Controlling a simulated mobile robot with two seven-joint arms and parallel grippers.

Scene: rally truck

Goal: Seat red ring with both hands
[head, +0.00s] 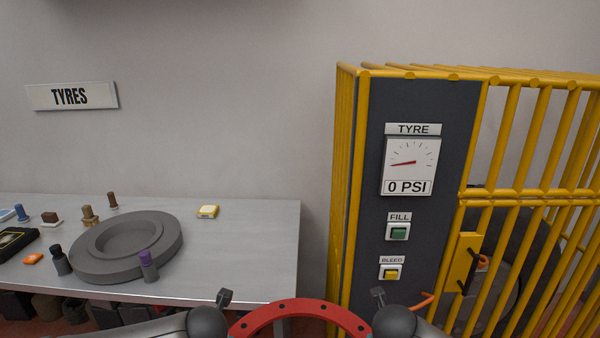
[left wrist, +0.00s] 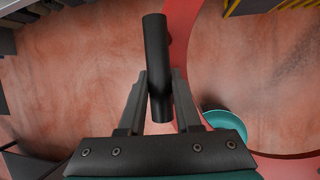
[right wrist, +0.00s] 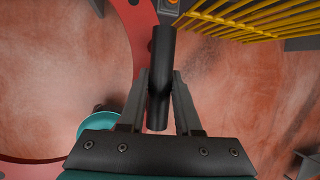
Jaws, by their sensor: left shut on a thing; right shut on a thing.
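The red ring (head: 300,313) is at the bottom centre of the head view, where only its upper arc with dark bolt holes shows. Its red band also shows in the left wrist view (left wrist: 181,35) and the right wrist view (right wrist: 138,45). My left gripper (left wrist: 158,82) is shut on a black bar handle (left wrist: 155,40) beside the ring. My right gripper (right wrist: 159,82) is shut on a matching black handle (right wrist: 163,45) on the other side. The ring is held in front of the bench and cage, apart from both. Its lower part is cut off in the head view.
A grey bench (head: 240,260) at left carries a stepped grey round base (head: 165,232), several small pegs and a yellow block (head: 208,211). A yellow barred cage (head: 348,190) with a gauge panel (head: 412,165) stands at right. Inside is a dark round object, partly hidden.

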